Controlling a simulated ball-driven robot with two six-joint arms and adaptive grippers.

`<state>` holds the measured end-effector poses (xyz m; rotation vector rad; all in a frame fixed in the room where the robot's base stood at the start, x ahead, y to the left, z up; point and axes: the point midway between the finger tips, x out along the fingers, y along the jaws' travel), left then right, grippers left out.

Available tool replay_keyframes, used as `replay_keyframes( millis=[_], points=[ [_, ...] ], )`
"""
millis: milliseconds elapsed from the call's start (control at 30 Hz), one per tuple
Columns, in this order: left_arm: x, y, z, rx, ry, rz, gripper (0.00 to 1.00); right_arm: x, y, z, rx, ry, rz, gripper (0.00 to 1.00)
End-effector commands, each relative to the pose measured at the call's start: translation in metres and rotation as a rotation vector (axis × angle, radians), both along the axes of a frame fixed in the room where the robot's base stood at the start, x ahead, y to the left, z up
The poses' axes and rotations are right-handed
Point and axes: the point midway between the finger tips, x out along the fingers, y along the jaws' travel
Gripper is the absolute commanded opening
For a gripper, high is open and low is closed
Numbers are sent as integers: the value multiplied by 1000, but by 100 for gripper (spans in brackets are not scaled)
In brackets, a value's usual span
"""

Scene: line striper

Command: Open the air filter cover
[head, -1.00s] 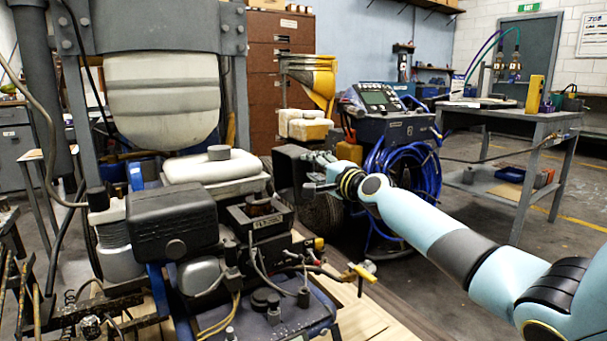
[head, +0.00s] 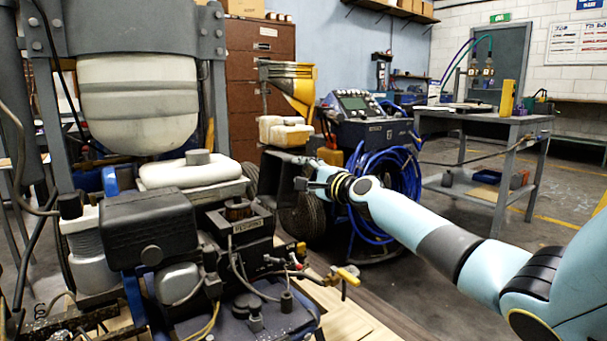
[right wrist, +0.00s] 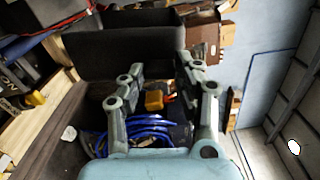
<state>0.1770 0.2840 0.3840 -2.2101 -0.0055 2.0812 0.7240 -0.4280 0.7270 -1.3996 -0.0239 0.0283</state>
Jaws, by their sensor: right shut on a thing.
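The air filter cover (head: 268,174), a dark box, is off the engine. My right gripper (head: 306,182) is shut on it and holds it up to the right of the air filter housing. In the right wrist view the cover (right wrist: 110,52) is at the fingertips (right wrist: 162,66). The housing (head: 252,226) is open on top, and the brownish round filter (head: 238,209) shows inside it. The cover's far side is hidden. My left gripper is not in view.
A rounded black engine part (head: 148,228) stands left of the housing. A blue machine with a coiled hose (head: 385,185) stands behind my right arm. A grey table (head: 480,122) is at the back right.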

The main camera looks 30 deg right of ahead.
Motion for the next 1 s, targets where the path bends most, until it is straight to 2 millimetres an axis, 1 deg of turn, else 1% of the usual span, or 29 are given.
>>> replay_keyframes(
  millis=[33, 167, 200, 433, 567, 667, 900, 1000],
  points=[
    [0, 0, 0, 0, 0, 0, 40, 0, 0, -1, -2, 2, 0, 36],
    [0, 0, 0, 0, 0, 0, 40, 0, 0, -1, -1, 1, 0, 53],
    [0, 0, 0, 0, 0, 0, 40, 0, 0, -1, -1, 1, 0, 56],
    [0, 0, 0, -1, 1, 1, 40, 0, 0, 0, -1, 1, 0, 56],
    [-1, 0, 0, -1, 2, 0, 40, -6, -1, -1, -4, 2, 0, 56],
    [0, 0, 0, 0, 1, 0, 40, -18, -1, -1, -6, 3, 1, 56],
    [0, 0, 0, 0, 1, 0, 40, -53, -2, -1, -8, 2, 2, 56],
    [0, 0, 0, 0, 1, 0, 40, -61, -3, -2, -7, 3, -1, 56]
  ],
)
